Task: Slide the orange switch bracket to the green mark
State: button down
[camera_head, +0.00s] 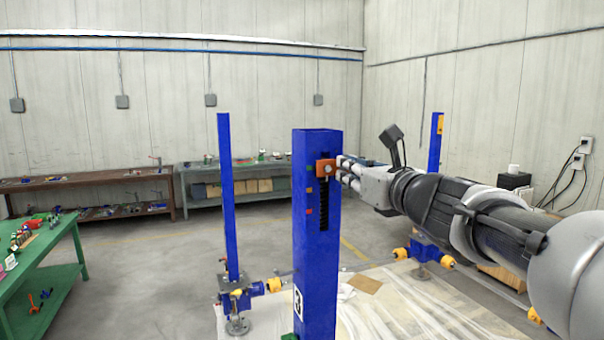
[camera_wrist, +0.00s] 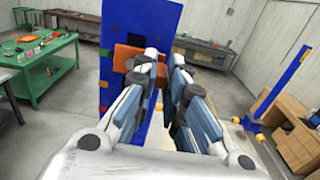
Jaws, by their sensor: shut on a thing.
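The orange switch bracket (camera_head: 326,168) sits on the slotted face of the blue column (camera_head: 318,260), near its top. It also shows in the wrist view (camera_wrist: 128,56), partly hidden by a finger. A small green mark (camera_head: 309,168) is on the column left of the slot, and the bracket appears about level with it. The wrist view shows the fingers (camera_wrist: 166,62) at the bracket; the exact contact is hidden.
Two thinner blue posts (camera_head: 228,200) (camera_head: 436,150) stand behind, on screw jacks with yellow couplings. A green table (camera_head: 60,275) with small parts is at left. Benches (camera_head: 90,190) line the back wall.

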jog(key=shift+r, duration=0.15)
jog(key=c, duration=1.9)
grip_release()
jog(key=shift+w, duration=0.1)
jog(key=v, duration=0.7)
jog(key=shift+s, duration=0.25)
